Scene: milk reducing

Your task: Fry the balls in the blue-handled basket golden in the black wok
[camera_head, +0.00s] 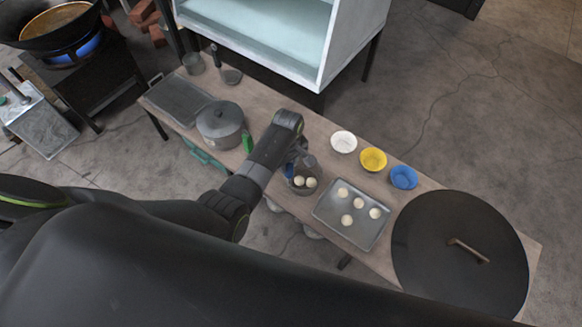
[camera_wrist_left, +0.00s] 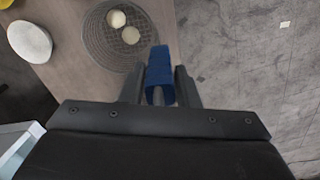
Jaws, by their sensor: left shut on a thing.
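The round wire basket (camera_wrist_left: 98,36) shows in the left wrist view with pale balls (camera_wrist_left: 131,35) in it. My left gripper (camera_wrist_left: 160,88) is shut on its blue handle (camera_wrist_left: 159,72). In the head view the basket with its balls (camera_head: 311,182) is at the table's front edge, partly hidden by my left arm, whose gripper (camera_head: 294,160) is over it. The black wok (camera_head: 50,24) stands at the top left on a burner with a blue flame and holds brownish oil. My right gripper is not in view.
Several more pale balls lie on a metal tray (camera_head: 326,215) on the wooden table. White (camera_head: 343,142), yellow (camera_head: 373,159) and blue (camera_head: 404,177) bowls stand behind it. A large black lid (camera_head: 440,270) covers the right end. A grey pot (camera_head: 220,124) stands left of my arm.

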